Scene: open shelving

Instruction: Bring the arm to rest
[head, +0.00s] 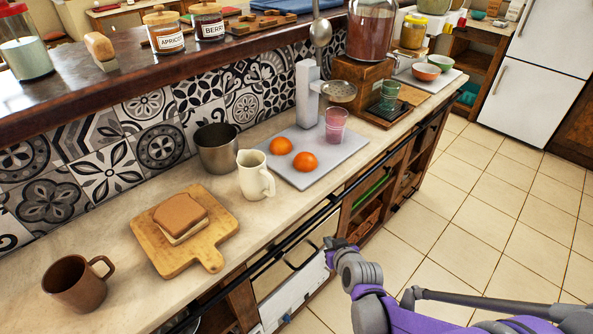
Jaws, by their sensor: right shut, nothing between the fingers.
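My right arm, purple and grey, comes in from the bottom right. Its gripper (333,244) is in front of the counter's (120,295) front edge, over the side where the floor is. The gripper is small in view and partly hidden by its own wrist; it is shut and holds nothing. It appears apart from the things on the counter. My left gripper is not in view.
Along the counter stand a brown mug (75,285), a board (208,255) with a sandwich, a metal pot (217,150), a cream pitcher (254,177) and a tray (315,172) with oranges. Open shelves (368,200) lie below. Tiled floor (470,215) at right is clear.

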